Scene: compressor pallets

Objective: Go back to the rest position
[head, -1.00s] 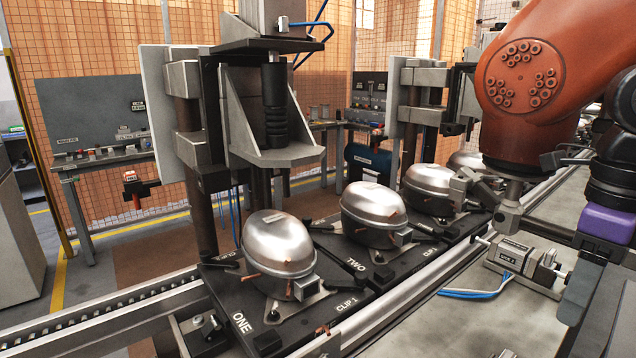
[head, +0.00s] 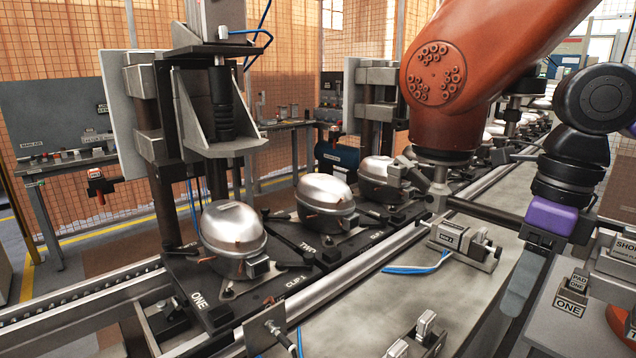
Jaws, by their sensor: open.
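My gripper (head: 525,282) hangs below the purple band of my black wrist, at the right of the head view. It is seen from the side, as a dark body with a grey finger pointing down. It is open, and no object shows in it. It is over the right side of the grey bench, to the right of the small grey clamp fixture (head: 465,243). Its fingertips are hard to tell apart.
Silvery compressors (head: 233,228) sit on dark pallets along the conveyor at left. A stand with labelled blocks (head: 570,307) is at lower right. The middle of the bench (head: 400,300) is mostly bare.

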